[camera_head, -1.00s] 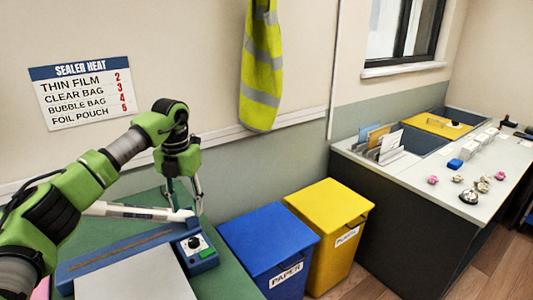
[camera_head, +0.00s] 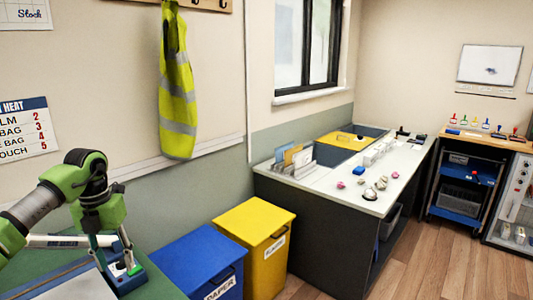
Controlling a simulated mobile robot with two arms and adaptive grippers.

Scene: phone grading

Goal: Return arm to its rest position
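My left arm, green and grey, comes in from the left edge. My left gripper (camera_head: 114,258) points down at the control-box end of the heat sealer, with its two thin fingers apart and nothing seen between them. The sealer's white arm (camera_head: 58,241) lies behind it, and its blue control box (camera_head: 128,282) is just below the fingertips. I cannot tell whether the fingers touch the sealer. My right arm and gripper are not in view.
A blue paper bin (camera_head: 192,262) and a yellow bin (camera_head: 252,221) stand right of the green table (camera_head: 150,290). A grey-topped bench (camera_head: 340,188) holds small items and upright cards. A shelf cart (camera_head: 458,203) stands at far right. Wooden floor (camera_head: 430,270) is open in front.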

